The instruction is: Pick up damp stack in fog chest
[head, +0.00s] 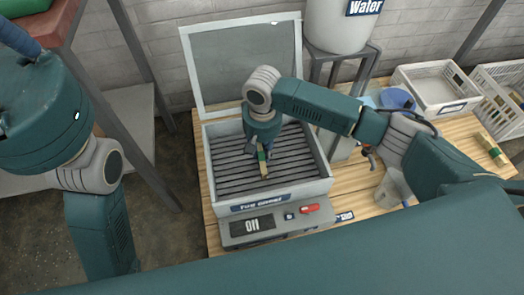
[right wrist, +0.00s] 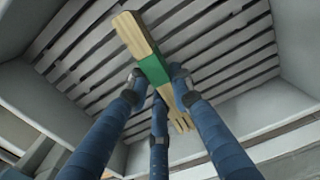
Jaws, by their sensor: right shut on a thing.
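The fog chest (head: 315,185) stands on the wooden table with its lid (head: 247,65) raised and a slatted floor inside. The damp stack (head: 263,170) is a bundle of pale wooden strips with a green band; it also shows in the right wrist view (right wrist: 135,32). My right gripper (head: 262,153) reaches down into the chest and its blue fingers (right wrist: 157,85) are shut on the stack around the green band. I cannot tell whether the stack touches the slats.
A white water tank (head: 342,28) stands on a metal stand behind the chest. At the right are a white tray (head: 435,85), a white crate (head: 500,85), a jug (head: 392,190) and another wooden bundle (head: 491,150). The chest walls surround my right gripper.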

